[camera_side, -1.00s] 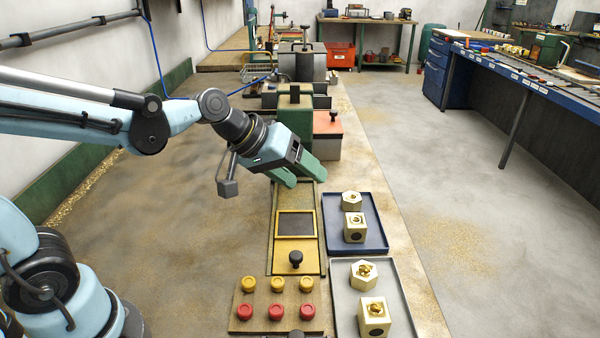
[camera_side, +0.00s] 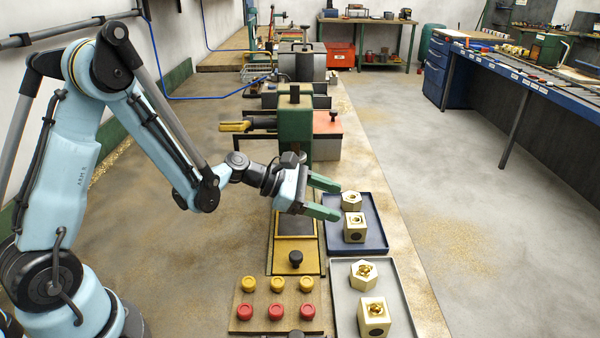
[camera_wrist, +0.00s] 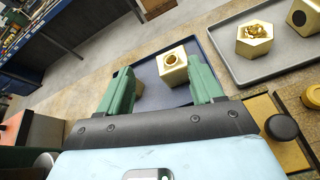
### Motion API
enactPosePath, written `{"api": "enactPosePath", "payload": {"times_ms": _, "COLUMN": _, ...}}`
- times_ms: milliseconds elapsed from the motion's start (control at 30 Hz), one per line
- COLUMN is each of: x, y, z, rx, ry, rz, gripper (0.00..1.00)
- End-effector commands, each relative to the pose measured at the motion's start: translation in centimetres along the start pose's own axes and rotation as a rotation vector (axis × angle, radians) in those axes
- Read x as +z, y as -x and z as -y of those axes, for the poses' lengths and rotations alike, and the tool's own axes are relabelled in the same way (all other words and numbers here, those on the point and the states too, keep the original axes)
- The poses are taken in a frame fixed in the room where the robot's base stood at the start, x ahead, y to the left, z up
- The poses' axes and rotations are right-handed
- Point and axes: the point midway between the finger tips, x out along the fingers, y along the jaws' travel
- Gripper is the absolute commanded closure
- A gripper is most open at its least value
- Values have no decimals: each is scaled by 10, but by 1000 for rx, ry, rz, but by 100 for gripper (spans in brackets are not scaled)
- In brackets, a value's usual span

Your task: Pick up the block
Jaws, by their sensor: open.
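A brass cube block (camera_side: 355,227) with a round hole stands in the blue tray (camera_side: 377,222). A hexagonal brass piece (camera_side: 351,200) sits behind it in the same tray. My gripper (camera_side: 337,200) is open and empty, its green fingers reaching right over the left part of the blue tray. In the wrist view the cube block (camera_wrist: 172,66) shows between the open fingers, nearer the right one; the hexagonal piece is partly hidden by the left finger. A second cube block (camera_side: 374,318) stands in the grey tray (camera_side: 345,292) with a hexagonal piece (camera_side: 364,271) behind it.
A board with red and yellow buttons (camera_side: 277,298) lies left of the grey tray. A yellow-framed plate with a black knob (camera_side: 295,258) lies left of the blue tray. A green upright machine (camera_side: 296,125) stands behind my gripper. The floor at right is open.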

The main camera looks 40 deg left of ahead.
Motion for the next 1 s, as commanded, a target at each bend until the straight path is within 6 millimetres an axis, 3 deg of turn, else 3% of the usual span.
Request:
{"api": "enactPosePath", "payload": {"times_ms": 100, "x": -10, "y": 11, "z": 8, "rx": -5, "ry": 171, "rz": 7, "gripper": 34}}
{"api": "enactPosePath", "payload": {"times_ms": 267, "x": -13, "y": 14, "z": 14, "rx": -14, "ry": 270, "rz": 11, "gripper": 34}}
{"api": "enactPosePath", "payload": {"times_ms": 600, "x": -13, "y": -38, "z": 15, "rx": -16, "ry": 275, "rz": 11, "gripper": 34}}
{"api": "enactPosePath", "payload": {"times_ms": 867, "x": -13, "y": -57, "z": 14, "rx": -13, "ry": 274, "rz": 10, "gripper": 34}}
{"api": "enactPosePath", "payload": {"times_ms": 1000, "x": -15, "y": -75, "z": 15, "rx": -15, "ry": 274, "rz": 11, "gripper": 34}}
